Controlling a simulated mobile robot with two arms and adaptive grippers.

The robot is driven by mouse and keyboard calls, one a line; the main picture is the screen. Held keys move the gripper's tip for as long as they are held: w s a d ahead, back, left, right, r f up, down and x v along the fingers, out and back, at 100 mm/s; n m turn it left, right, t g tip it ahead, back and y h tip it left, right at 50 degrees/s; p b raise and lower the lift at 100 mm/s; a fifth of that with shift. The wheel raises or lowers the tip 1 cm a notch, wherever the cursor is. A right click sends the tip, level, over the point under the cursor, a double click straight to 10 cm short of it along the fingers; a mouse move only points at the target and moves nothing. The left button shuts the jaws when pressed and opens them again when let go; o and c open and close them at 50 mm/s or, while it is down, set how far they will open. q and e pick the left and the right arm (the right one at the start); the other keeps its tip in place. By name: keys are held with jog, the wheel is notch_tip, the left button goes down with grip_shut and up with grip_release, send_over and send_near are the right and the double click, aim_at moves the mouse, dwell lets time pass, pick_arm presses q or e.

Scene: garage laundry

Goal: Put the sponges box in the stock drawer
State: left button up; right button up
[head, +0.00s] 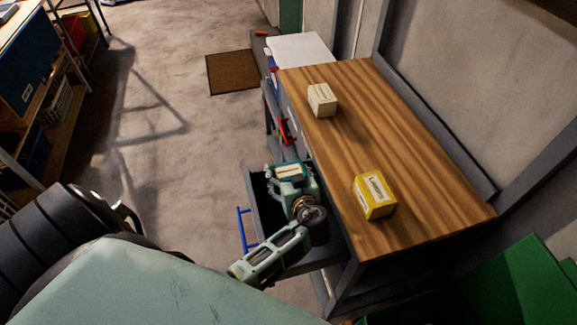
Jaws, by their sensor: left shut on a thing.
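My left gripper (289,176) is shut on a small box with a pale label and teal edges, which I take as the sponges box (288,170); its label is too small to read. The gripper holds it at the open drawer (254,195) with the blue handle (244,229), which sticks out from the workbench's left side. I take this as the stock drawer. My gripper and arm hide much of its inside, and I cannot tell whether the box touches its floor. My right gripper is out of view.
A yellow box (374,196) and a cream box (322,100) stand on the wooden worktop (420,180). A red handle (284,131) marks another drawer further back. A green bin (515,285) stands at the lower right. The floor left of the drawer is clear, with a brown mat (232,72).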

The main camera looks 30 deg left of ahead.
pick_arm(q)
jog(key=shift+w+f, duration=0.1)
jog(key=shift+f, duration=0.15)
notch_tip(320, 180, down, 3)
jog(key=shift+f+p, duration=0.2)
jog(key=shift+p, duration=0.1)
jog(key=shift+f, duration=0.15)
jog(key=o, duration=1.2)
jog(key=shift+o, duration=0.2)
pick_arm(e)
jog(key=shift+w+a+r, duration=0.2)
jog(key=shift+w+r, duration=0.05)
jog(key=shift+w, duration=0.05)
pick_arm(q)
jog(key=shift+d, duration=0.1)
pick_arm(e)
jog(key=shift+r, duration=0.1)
